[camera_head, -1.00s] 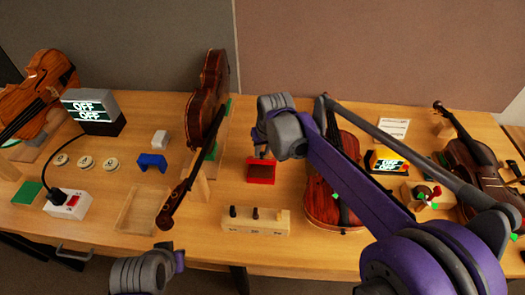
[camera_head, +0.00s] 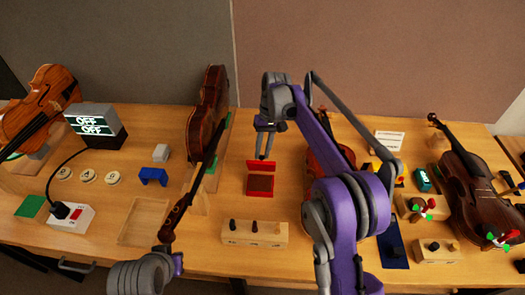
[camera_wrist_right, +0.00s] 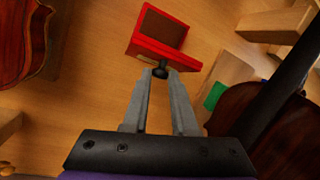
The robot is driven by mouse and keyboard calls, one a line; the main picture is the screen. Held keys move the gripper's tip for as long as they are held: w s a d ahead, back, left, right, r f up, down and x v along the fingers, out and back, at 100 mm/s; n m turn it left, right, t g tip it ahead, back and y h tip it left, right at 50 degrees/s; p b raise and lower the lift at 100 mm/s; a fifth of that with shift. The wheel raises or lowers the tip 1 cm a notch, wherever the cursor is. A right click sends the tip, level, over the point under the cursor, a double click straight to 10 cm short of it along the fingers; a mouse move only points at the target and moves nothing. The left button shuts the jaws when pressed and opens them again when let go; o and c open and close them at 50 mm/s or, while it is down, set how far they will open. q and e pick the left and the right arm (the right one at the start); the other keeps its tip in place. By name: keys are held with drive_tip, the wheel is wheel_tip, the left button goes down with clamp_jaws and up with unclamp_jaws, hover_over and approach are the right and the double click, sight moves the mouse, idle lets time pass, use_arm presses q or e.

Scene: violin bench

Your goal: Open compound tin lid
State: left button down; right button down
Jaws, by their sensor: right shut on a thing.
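The red compound tin (camera_head: 261,192) sits on the bench near the middle in the head view. Its lid (camera_head: 262,165) stands raised at the back edge, and the brown inside shows. My right gripper (camera_head: 263,157) is behind the lid. In the right wrist view, the tin (camera_wrist_right: 140,48) is at the top centre, and my right gripper's fingers (camera_wrist_right: 160,78) are closed on the small black knob (camera_wrist_right: 160,70) on the lid's outer face.
A wooden block with several pegs (camera_head: 254,234) stands in front of the tin. A violin (camera_head: 209,102) on a stand is to the left, and another violin (camera_head: 318,160) lies behind my right arm. Bare bench lies around the tin.

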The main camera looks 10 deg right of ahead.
idle(0.3)
drive_tip(key=c, duration=0.7)
unclamp_jaws()
use_arm(q)
drive_tip(key=r, duration=0.1)
drive_tip(key=w+r+p, duration=0.1)
drive_tip(key=shift+w+r+p, duration=0.15)
drive_tip(key=shift+r+p, duration=0.15)
use_arm(e)
drive_tip(key=v, duration=1)
drive_tip(key=shift+d+r, duration=0.15)
drive_tip(key=shift+r, duration=0.2)
